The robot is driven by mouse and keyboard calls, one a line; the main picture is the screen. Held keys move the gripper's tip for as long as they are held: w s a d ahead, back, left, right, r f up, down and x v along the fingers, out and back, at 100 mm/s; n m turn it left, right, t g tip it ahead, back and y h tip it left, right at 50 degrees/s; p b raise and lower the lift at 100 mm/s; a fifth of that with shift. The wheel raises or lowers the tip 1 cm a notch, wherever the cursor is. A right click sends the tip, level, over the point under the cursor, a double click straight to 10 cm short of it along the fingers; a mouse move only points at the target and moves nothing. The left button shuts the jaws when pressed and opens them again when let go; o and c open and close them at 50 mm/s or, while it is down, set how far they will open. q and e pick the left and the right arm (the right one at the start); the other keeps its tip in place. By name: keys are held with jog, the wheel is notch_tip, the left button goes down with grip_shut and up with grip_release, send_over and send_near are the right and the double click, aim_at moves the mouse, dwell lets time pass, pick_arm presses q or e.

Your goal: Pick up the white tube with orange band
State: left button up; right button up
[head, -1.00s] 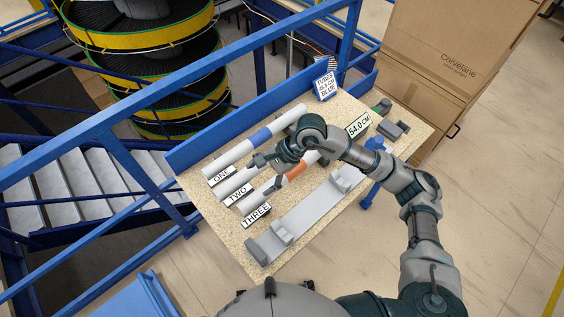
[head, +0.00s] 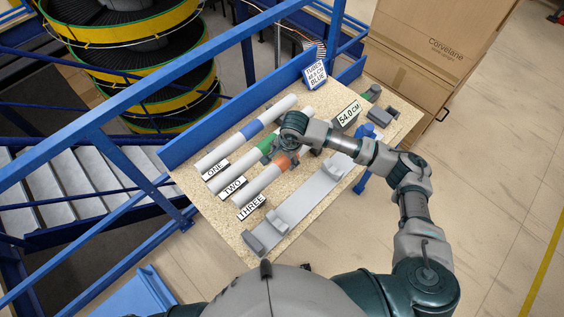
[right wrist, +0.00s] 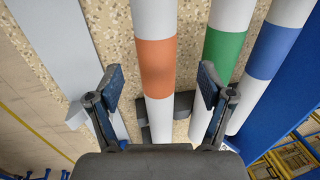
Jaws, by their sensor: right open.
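The white tube with orange band (head: 258,184) lies on the speckled table, in the row labelled THREE, in the head view. Its orange band (right wrist: 157,66) shows between my right fingers in the right wrist view. My right gripper (head: 287,159) is over this tube at the band; in the right wrist view the gripper (right wrist: 160,90) is open, one finger on each side of the tube, with gaps. The right finger is in front of the neighbouring green-banded tube (right wrist: 227,45). Contact with the table cannot be told. My left gripper is not in view.
A blue-banded tube (head: 226,150) lies in row ONE. A grey measuring fixture (head: 299,207) lies along the table's near side, with a 54.0 CM display (head: 349,114) beyond. A sign (head: 315,74) stands at the back. A blue railing (head: 180,83) runs along the far left.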

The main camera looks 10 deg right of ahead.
aim_at(283, 162)
notch_tip(283, 162, down, 5)
jog(key=shift+w+a+r+p, duration=0.1)
jog(key=shift+w+r+p, duration=0.1)
jog(key=shift+p, duration=0.4)
jog(key=shift+f, duration=0.25)
jog(key=c, duration=1.3)
notch_tip(283, 162, up, 10)
jog(key=p, duration=0.4)
jog(key=shift+d+n, duration=0.3)
jog(key=shift+d, duration=0.05)
jog(key=s+d+r+n+g+y+b, duration=0.1)
jog(key=s+d+r+n+b, duration=0.1)
jog(key=d+n, duration=0.7)
jog(key=shift+s+r+n+g+b, duration=0.25)
jog(key=shift+s+n+g+b, duration=0.2)
jog(key=shift+s+n, duration=0.35)
